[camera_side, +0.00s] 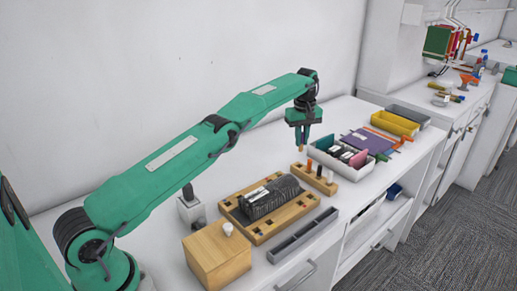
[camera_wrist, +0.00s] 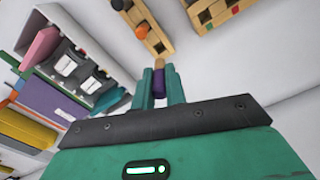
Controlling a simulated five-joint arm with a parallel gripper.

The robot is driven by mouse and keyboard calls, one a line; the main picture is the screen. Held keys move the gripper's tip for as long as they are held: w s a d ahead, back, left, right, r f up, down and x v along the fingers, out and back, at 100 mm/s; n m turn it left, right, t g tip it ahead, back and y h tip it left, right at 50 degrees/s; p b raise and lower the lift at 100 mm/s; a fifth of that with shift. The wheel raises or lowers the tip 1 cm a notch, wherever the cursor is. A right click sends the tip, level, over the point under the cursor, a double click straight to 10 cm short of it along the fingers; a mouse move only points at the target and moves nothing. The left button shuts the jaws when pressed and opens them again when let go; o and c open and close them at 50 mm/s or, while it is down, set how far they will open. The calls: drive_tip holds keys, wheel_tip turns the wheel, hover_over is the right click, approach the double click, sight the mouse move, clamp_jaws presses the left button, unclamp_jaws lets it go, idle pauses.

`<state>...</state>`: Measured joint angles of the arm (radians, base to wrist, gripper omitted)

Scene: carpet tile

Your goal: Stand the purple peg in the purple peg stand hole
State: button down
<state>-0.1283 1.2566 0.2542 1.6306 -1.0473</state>
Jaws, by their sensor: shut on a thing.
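My gripper (camera_side: 302,143) is at the end of the outstretched arm, above the white bench and near the far end of the wooden peg stand (camera_side: 324,186). In the wrist view my gripper (camera_wrist: 160,80) is shut on the purple peg (camera_wrist: 158,87), which shows a tan end between the fingers. The peg is held above the stand, apart from it. The stand also shows in the wrist view (camera_wrist: 146,32), with a black and an orange peg in it. The purple-marked hole cannot be made out.
A grey-white compartment tray (camera_side: 346,170) stands right beside the stand. A wooden board (camera_side: 232,213) with a dark ribbed roll lies in front, with a grey trough (camera_side: 303,236) along the bench edge. A wooden block (camera_side: 215,255) stands at front left. Yellow and grey bins are farther back.

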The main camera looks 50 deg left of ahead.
sight(301, 151)
drive_tip(key=shift+f, duration=0.15)
drive_tip(key=shift+f, duration=3.85)
drive_tip(key=shift+f, duration=0.15)
drive_tip(key=c, duration=1.4)
unclamp_jaws()
drive_tip(key=shift+c, duration=0.2)
drive_tip(key=shift+r, duration=3.9)
drive_tip(key=shift+r, duration=0.1)
